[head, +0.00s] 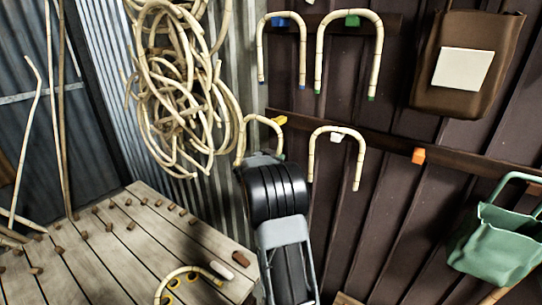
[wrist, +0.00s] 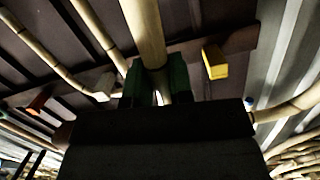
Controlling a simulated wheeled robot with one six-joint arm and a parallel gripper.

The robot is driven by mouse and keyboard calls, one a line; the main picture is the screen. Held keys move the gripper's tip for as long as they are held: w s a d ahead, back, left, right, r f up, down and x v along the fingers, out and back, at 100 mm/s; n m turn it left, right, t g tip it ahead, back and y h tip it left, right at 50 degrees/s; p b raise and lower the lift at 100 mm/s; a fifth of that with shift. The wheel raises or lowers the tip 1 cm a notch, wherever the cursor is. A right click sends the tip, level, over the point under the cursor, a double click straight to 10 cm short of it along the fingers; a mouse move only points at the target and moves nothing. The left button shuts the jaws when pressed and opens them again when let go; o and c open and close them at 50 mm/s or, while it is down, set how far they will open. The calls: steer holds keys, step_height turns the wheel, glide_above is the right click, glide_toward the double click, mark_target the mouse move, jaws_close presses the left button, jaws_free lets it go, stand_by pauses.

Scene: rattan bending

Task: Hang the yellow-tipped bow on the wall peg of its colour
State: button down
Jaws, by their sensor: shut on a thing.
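My gripper (wrist: 157,82) has green fingers and is shut on one leg of a pale rattan bow (wrist: 145,30). In the head view the held bow (head: 243,136) arches up beside the yellow peg (head: 280,120), which shows at the upper right of its curve. My arm hides the lower part of this bow, and its tip colour cannot be seen. In the wrist view the yellow peg (wrist: 214,60) stands to the right of the held leg, apart from it. I cannot tell whether the bow touches the peg.
Bows hang on the blue (head: 283,22), green (head: 352,21) and white (head: 337,138) pegs. The orange peg (head: 418,156) is bare. A coil of rattan (head: 180,90) hangs at left. A bending table (head: 130,250) with wooden pegs stands below. A green bag (head: 495,245) hangs right.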

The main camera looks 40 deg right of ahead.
steer(key=x, duration=1)
steer(key=shift+d+p, duration=0.3)
steer(key=shift+p, duration=0.15)
stand_by(0.3)
steer(key=shift+f, duration=0.2)
stand_by(0.5)
steer(key=c, duration=0.9)
jaws_free()
steer(key=b+v, duration=0.3)
steer(key=v, duration=1)
steer(key=shift+a+r+b, duration=0.2)
steer(key=shift+a+b, duration=0.1)
steer(key=shift+a, duration=0.05)
steer(key=shift+a, duration=0.1)
steer(key=shift+f+p+v, duration=0.2)
steer(key=shift+v, duration=1.25)
steer(key=shift+f+p+v, duration=0.2)
steer(key=shift+v, duration=1.3)
steer(key=shift+f+p+v, duration=0.2)
steer(key=shift+v, duration=1.25)
